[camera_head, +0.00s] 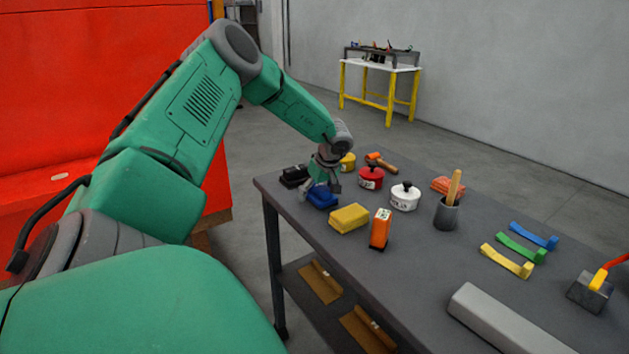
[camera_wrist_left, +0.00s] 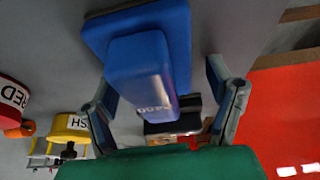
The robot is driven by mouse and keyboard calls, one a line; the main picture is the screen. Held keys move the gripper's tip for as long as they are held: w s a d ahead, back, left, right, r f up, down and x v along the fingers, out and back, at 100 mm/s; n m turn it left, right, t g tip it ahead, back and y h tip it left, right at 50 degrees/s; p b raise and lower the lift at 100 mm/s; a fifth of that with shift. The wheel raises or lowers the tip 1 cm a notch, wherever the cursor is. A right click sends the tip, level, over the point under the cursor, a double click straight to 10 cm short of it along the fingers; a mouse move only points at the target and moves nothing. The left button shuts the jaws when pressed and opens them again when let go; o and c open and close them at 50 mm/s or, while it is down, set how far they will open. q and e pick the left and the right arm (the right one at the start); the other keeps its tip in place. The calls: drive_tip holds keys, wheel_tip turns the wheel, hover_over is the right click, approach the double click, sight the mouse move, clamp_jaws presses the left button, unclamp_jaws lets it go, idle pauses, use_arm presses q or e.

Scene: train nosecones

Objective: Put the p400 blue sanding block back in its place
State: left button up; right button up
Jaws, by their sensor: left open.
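The blue sanding block (camera_head: 322,197), with "400" readable on its handle, sits on the grey workbench (camera_head: 390,262) near its left end. My left gripper (camera_head: 321,186) is right over it, coming down from the far left. In the left wrist view the block (camera_wrist_left: 142,70) stands between the two spread fingers of my left gripper (camera_wrist_left: 163,92), its handle pointing towards the palm. The fingers are open, and I see gaps between them and the handle. My right gripper does not show.
A black block (camera_head: 293,176) lies left of the blue one, a yellow block (camera_head: 349,218) and orange block (camera_head: 380,229) nearer. Red (camera_head: 371,177) and white (camera_head: 404,196) pots and a grey cup (camera_head: 446,213) stand right. A red wall (camera_head: 95,100) is at left.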

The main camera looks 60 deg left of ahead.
use_arm(q)
drive_tip(key=v, duration=1.2)
drive_tip(key=shift+w+a, duration=0.15)
